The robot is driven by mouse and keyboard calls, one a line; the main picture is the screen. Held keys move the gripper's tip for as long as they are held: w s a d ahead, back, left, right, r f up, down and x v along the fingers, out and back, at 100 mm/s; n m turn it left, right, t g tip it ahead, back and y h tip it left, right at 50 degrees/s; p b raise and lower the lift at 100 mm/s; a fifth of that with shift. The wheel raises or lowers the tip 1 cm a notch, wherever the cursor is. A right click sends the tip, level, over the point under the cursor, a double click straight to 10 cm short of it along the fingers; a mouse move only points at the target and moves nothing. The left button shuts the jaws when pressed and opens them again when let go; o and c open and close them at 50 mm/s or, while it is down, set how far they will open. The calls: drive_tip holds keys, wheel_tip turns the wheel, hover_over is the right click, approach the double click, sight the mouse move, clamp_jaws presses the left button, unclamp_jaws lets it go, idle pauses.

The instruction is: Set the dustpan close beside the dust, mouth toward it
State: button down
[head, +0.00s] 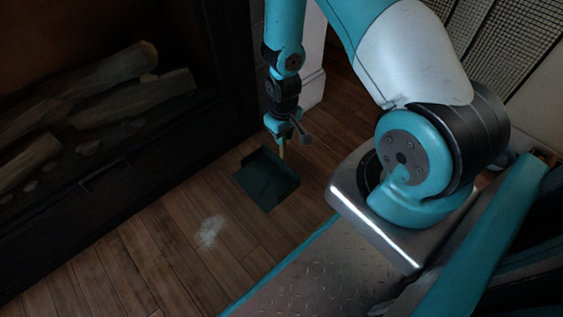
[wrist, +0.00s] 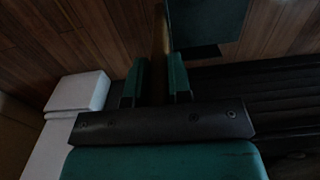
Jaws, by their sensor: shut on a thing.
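The dustpan (head: 266,182) is a dark green pan close to the wooden floor, with its open side facing down-left. The dust (head: 210,231) is a pale grey patch on the floor, down-left of the dustpan with a short gap between them. My gripper (head: 282,138) is shut on the dustpan's wooden handle, which stands up behind the pan. In the wrist view, the two teal fingers (wrist: 158,82) grip the brown handle (wrist: 160,45), and part of the dustpan (wrist: 208,22) shows beyond. I cannot tell whether the pan touches the floor.
A dark fireplace (head: 110,190) with several logs (head: 135,98) stands at the left. White trim (head: 310,90) is behind my gripper. My metal base plate is at the lower right. Bare floor (head: 150,262) lies around the dust.

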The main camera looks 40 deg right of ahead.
sight(283, 153)
wheel_tip(283, 153, down, 8)
drive_tip(key=b, duration=0.4)
drive_tip(key=shift+f, duration=0.25)
drive_tip(key=shift+r, duration=0.1)
drive_tip(key=c, duration=1.1)
unclamp_jaws()
drive_tip(key=shift+o, duration=0.2)
